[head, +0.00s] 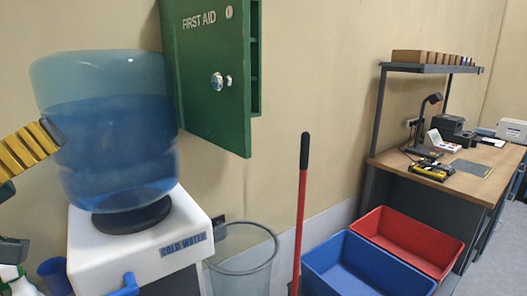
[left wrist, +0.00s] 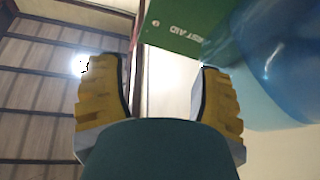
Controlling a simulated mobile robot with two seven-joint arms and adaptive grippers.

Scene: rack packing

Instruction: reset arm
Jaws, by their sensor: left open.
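My left gripper (head: 30,147) shows at the left edge of the head view as a yellow ribbed finger with a grey tip. It is in front of the water bottle, and I cannot tell if they touch. In the left wrist view the two yellow fingers of my left gripper (left wrist: 161,92) stand wide apart with nothing between them. The rest of the left arm is mostly cut off by the frame. My right gripper is not in either view.
A blue water bottle (head: 120,120) stands on a white cooler (head: 105,262). An open green first aid cabinet (head: 205,75) hangs beside it. A wire bin (head: 240,262), red pole (head: 301,210), blue crate (head: 345,270), red crate (head: 410,243) and workbench (head: 420,178) are to the right.

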